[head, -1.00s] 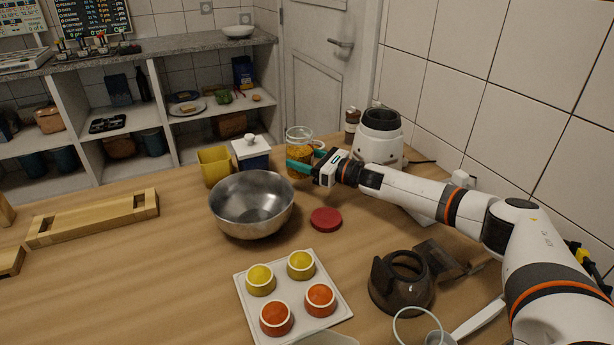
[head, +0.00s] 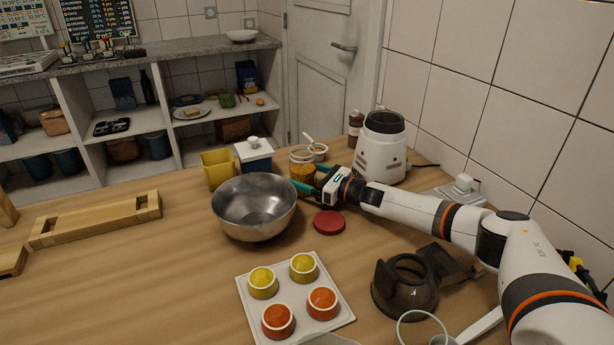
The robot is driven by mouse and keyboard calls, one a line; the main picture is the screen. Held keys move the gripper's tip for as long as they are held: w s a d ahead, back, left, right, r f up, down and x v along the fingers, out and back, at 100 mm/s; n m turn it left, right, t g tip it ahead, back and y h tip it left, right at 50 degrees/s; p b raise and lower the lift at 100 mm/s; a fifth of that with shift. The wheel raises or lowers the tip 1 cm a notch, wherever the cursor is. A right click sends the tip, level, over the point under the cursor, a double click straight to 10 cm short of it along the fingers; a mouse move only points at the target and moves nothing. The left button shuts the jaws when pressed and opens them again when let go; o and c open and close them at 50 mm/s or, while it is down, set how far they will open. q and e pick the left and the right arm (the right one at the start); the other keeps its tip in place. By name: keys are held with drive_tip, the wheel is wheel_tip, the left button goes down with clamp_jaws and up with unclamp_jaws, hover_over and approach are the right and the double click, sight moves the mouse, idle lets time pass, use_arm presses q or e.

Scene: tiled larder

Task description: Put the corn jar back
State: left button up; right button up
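The corn jar (head: 302,158) is a clear jar of yellow corn, upright at the far side of the wooden counter, right of a blue-and-white canister (head: 254,156). My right gripper (head: 310,181) reaches in from the right, its green fingers on either side of the jar's lower part. It looks shut on the jar. The near finger hides the jar's base, so I cannot tell for certain whether it touches the counter. A red round lid (head: 329,222) lies flat in front of the gripper. My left gripper is not in view.
A metal bowl (head: 254,212) stands left of the gripper, with a yellow container (head: 217,169) behind it. A small dish with a spoon (head: 317,149) is behind the jar. A white appliance base (head: 380,150) stands to the right. A tray of ramekins (head: 293,292) is in front.

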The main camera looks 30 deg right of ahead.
sight(314, 178)
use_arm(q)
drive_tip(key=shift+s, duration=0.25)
use_arm(e)
drive_tip(key=shift+r, duration=0.1)
drive_tip(key=v, duration=0.6)
drive_tip(key=shift+s+d, duration=0.3)
drive_tip(key=shift+s, duration=0.15)
drive_tip(key=shift+s+d, duration=0.1)
drive_tip(key=shift+s, duration=0.05)
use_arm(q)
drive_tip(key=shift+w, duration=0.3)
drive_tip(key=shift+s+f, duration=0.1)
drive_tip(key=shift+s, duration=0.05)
